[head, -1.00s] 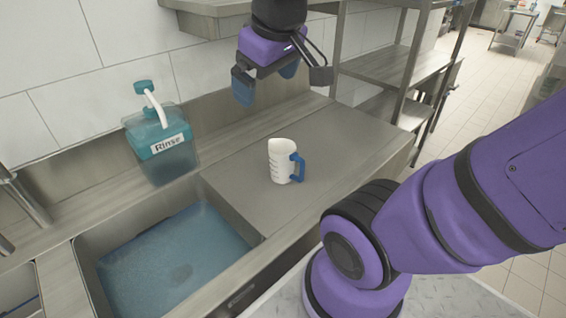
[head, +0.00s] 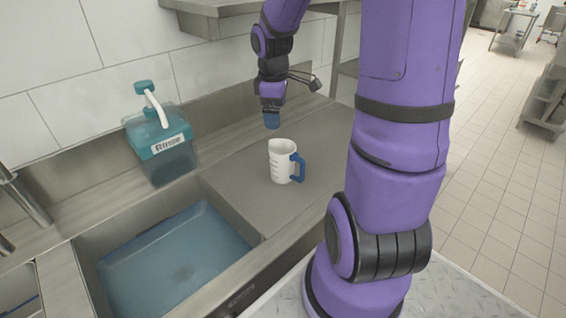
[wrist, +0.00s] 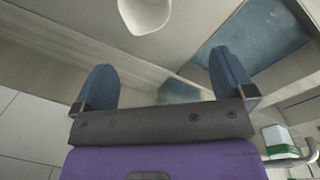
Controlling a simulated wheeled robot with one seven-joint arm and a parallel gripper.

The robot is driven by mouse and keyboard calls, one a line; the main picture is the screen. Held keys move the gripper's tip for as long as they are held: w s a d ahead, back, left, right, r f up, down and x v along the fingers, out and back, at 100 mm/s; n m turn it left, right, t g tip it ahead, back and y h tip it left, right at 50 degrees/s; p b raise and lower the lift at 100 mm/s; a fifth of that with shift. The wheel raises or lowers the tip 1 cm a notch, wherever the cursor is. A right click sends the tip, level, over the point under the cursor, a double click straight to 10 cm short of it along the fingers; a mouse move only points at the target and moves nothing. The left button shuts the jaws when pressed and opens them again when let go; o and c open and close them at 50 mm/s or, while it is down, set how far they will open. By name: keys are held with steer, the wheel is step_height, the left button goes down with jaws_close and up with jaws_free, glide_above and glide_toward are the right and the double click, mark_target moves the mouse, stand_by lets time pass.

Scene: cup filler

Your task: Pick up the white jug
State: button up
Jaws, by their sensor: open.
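The white jug (head: 281,161) stands upright on the steel counter right of the sink, its blue handle facing right in the head view. In the wrist view the jug (wrist: 145,14) shows at the top edge, partly cut off, beyond the fingertips and between their lines. My gripper (head: 272,122) points down just above and behind the jug in the head view, apart from it. In the wrist view my gripper (wrist: 164,72) has its two blue fingers spread wide with nothing between them.
A teal Rinse bottle (head: 160,142) with a pump stands left of the jug at the back wall. The sink (head: 180,255) with blue water lies to the left. A steel shelf (head: 215,20) hangs above the counter. The counter around the jug (head: 240,185) is clear.

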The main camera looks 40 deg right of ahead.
steer(key=n, duration=0.2)
glide_above(283, 147)
steer(key=shift+g+y, duration=0.3)
steer(key=shift+y, duration=0.1)
step_height(283, 147, down, 6)
steer(key=shift+d+f, duration=0.1)
steer(key=shift+f, duration=5.4)
steer(key=c, duration=0.7)
steer(key=shift+o, duration=0.2)
steer(key=shift+w+r, duration=0.1)
